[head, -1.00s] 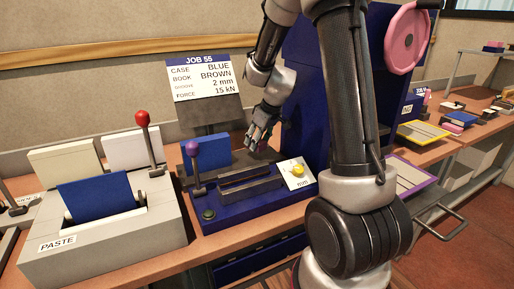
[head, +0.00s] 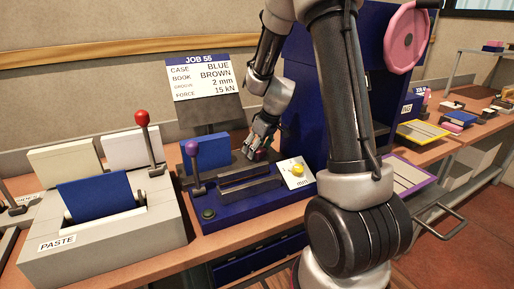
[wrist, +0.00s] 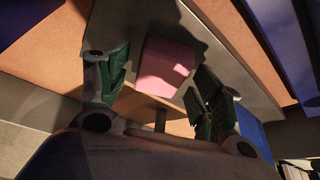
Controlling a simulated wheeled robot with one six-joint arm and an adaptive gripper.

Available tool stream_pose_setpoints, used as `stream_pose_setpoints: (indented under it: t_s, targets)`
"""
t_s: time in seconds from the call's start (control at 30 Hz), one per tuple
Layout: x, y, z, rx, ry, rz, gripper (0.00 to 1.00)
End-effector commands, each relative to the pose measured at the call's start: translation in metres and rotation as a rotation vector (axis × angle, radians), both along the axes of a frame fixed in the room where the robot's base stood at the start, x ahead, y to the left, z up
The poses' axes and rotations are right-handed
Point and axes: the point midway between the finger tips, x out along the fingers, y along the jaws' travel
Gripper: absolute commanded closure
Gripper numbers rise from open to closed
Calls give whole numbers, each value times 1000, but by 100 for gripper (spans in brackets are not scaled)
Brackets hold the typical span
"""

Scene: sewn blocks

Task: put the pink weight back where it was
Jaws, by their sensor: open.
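The pink weight (wrist: 167,68) is a small pink block, seen between the fingers of my gripper (wrist: 161,82) in the wrist view. The fingers are apart, one on each side, with visible gaps to the block. It appears to rest on a grey strip (wrist: 222,62) beside orange-brown wood; I cannot tell its exact support. In the head view my gripper (head: 256,150) is low behind the blue machine base (head: 232,207), beside the tall blue press body. Only a dark pink patch of the weight (head: 261,155) shows there, mostly hidden by the fingers.
A purple-knobbed lever (head: 193,150) and a blue panel (head: 211,152) stand left of my gripper. The grey paste box (head: 110,235) is further left. A job sign (head: 211,77) stands behind.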

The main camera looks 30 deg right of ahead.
Motion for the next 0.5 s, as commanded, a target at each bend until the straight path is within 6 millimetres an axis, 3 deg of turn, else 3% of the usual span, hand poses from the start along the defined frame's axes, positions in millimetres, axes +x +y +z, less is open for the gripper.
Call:
stream_pose_setpoints:
  t_s: [0.17,0.5]
  targets:
    - [-3,-2,15,-1,-5,0,34]
    - [-30,-13,83,0,-4,-1,34]
